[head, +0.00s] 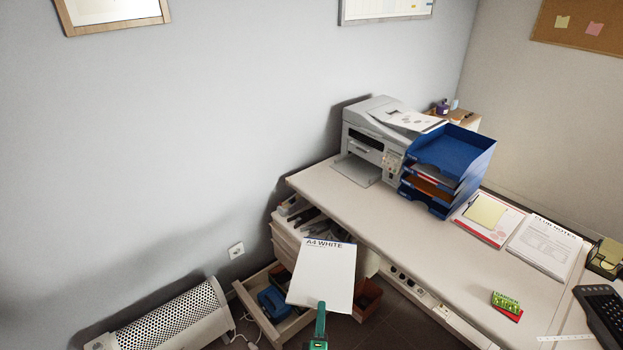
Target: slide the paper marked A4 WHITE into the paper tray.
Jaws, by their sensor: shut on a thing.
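The paper marked A4 WHITE (322,275) is a white sheet or thin pack with dark lettering along its far edge. My gripper (321,308), with green fingers, is shut on its near edge and holds it out flat in front of me. In the picture the paper lies left of the desk's front edge, over the open drawer area. A blue stack of trays (452,152) stands on the desk to the upper right, apart from the paper; its top tray looks empty and lower levels hold some sheets. A grey printer (372,135) with a tray (357,171) at its front stands beside the stack.
The white desk (400,238) has a clear strip along its front. A clipboard (486,218), a printed sheet (545,247), a green-and-red item (507,305) and a black phone (604,312) lie to the right. An open drawer (262,305) and a white heater (165,318) are below left.

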